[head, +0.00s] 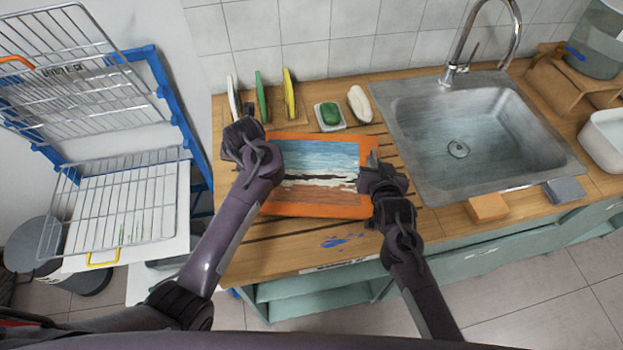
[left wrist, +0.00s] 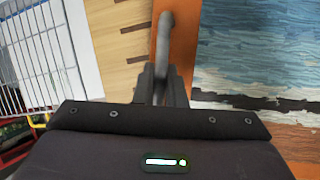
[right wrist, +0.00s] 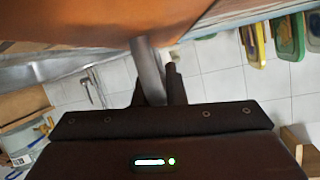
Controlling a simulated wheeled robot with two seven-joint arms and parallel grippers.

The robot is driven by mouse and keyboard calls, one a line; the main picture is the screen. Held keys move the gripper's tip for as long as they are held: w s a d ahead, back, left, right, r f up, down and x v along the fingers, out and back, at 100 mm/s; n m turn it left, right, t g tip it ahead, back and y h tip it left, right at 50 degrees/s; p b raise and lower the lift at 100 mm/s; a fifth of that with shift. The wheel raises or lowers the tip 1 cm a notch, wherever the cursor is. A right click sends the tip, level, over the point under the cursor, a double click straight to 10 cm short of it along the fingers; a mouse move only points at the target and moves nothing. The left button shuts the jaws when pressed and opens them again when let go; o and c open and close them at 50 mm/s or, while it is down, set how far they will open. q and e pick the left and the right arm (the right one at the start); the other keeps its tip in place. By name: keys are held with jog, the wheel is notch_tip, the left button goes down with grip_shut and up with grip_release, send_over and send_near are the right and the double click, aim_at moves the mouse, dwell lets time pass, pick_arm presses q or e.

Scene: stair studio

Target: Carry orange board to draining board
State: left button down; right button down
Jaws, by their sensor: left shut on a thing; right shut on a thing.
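The orange board (head: 315,208) is a flat orange frame around a painted beach scene, lying roughly level over the grooved wooden draining board (head: 290,232) left of the sink. I cannot tell whether it touches the wood.
A steel sink (head: 480,140) with a tap lies to the right. Green board (head: 261,97) and yellow board (head: 289,92) stand upright behind, near a green soap (head: 330,113) and a white oval (head: 359,103). A wire rack (head: 120,205) stands left. An orange block (head: 487,208) sits at the front right.

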pick_arm(q)
jog(key=shift+f+b, duration=0.5)
jog(key=shift+f, duration=0.2)
pick_arm(e)
jog(key=shift+w+a+f, duration=0.1)
jog(key=shift+f, duration=0.6)
pick_arm(q)
jog(key=c, duration=1.5)
grip_release()
jog(key=shift+r, duration=0.1)
pick_arm(e)
jog(key=c, duration=1.5)
grip_release()
jog(key=shift+r, duration=0.1)
pick_arm(q)
jog(key=v, duration=0.6)
jog(key=shift+w+r, duration=0.1)
jog(key=shift+r, duration=0.2)
pick_arm(e)
jog(key=shift+s, duration=0.3)
pick_arm(q)
jog(key=v, duration=0.5)
jog(key=shift+s+d+r, duration=0.1)
jog(key=shift+s, duration=0.2)
pick_arm(e)
jog(key=v, duration=1.1)
jog(key=shift+s+r, duration=0.2)
jog(key=shift+s, duration=0.1)
jog(key=shift+f, duration=0.1)
